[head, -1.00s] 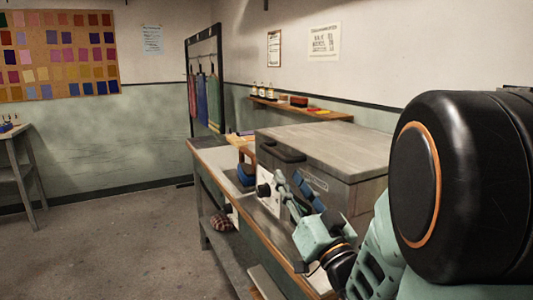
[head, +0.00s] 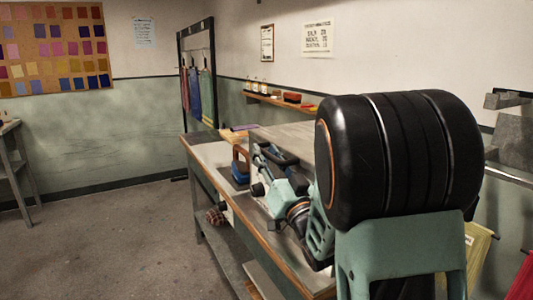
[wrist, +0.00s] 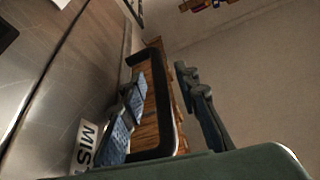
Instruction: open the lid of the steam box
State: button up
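The steam box is a grey metal box on the bench; its flat lid (head: 300,134) looks closed. My arm hides much of the box in the head view. A black bar handle (head: 276,153) is on its front; in the wrist view the handle (wrist: 163,95) stands out as a long loop. My gripper (head: 263,163) is at the handle. In the wrist view my gripper (wrist: 165,110) is open, with one blue-padded finger on each side of the handle. I cannot tell whether either finger touches it. A label reading "MIS" shows beside the left finger.
The wooden-edged bench (head: 213,155) runs along the wall, with a blue object (head: 240,170) left of the box. A wall shelf (head: 275,99) holds bottles and small items. Open floor (head: 110,235) lies to the left.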

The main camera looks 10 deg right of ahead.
jog(key=shift+w, duration=0.1)
grip_shut()
dwell(0.3)
jog(key=shift+r, duration=0.1)
